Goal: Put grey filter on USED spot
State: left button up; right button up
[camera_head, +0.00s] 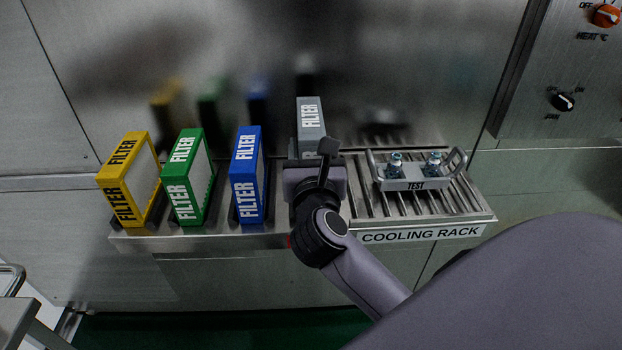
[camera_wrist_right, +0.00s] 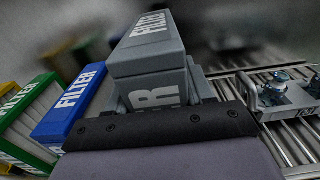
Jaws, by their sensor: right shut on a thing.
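My right gripper (camera_head: 315,165) is shut on the lower front part of the grey filter and hides that part in the head view. In the right wrist view the grey filter (camera_wrist_right: 155,60) rises just beyond the dark edge of my gripper (camera_wrist_right: 160,125). I cannot tell whether its base touches the rack. My left gripper is not in view. No spot marked USED is visible.
Yellow (camera_head: 128,182), green (camera_head: 187,178) and blue (camera_head: 247,176) filters stand in a row to the left. A metal TEST holder (camera_head: 415,183) with two vials sits on the slatted cooling rack (camera_head: 450,205) to the right. A metal wall stands close behind.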

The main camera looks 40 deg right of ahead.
jog(key=shift+f+b, duration=0.4)
jog(key=shift+f, duration=2.45)
jog(key=shift+f, duration=0.1)
jog(key=o, duration=1.2)
jog(key=shift+f, duration=0.1)
